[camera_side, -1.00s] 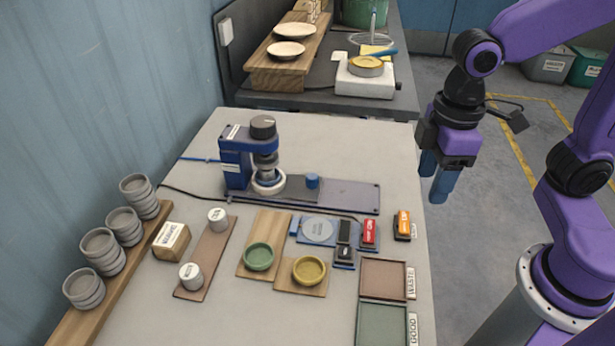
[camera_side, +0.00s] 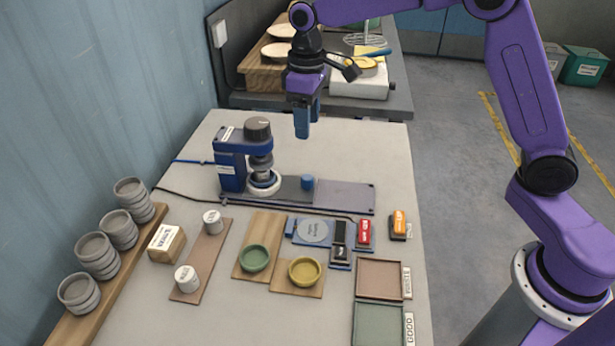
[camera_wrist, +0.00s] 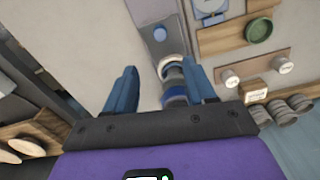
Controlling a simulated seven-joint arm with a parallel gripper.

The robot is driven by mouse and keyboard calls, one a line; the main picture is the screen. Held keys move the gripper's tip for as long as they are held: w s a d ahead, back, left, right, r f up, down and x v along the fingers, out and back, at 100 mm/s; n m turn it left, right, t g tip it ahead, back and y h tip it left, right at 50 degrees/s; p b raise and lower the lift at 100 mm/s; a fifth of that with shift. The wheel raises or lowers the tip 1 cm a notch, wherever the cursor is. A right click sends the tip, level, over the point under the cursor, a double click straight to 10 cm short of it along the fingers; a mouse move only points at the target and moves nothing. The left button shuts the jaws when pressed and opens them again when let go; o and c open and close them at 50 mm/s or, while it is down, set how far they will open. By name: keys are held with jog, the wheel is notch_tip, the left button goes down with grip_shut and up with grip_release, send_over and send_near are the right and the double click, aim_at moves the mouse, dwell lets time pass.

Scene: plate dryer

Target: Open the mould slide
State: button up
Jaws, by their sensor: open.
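A white ring-shaped mould (camera_side: 263,184) sits under the press head at the slide's left end. The knob also shows in the wrist view (camera_wrist: 160,34). My gripper (camera_side: 302,134) is open and empty, pointing down above and slightly behind the knob, clear of it. In the wrist view its two blue fingers (camera_wrist: 163,84) are spread wide, with the press head between and beyond them.
In front of the rail lie a green bowl (camera_side: 255,258), a yellow bowl (camera_side: 305,270), a red switch (camera_side: 364,232) and an orange switch (camera_side: 399,222). Stacked grey moulds (camera_side: 97,256) stand at left. The rail right of the knob is bare.

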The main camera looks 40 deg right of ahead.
aim_at(308, 177)
notch_tip(308, 177, down, 16)
jog(key=shift+r, duration=0.1)
dwell(0.4)
jog(key=shift+s, duration=0.1)
grip_shut()
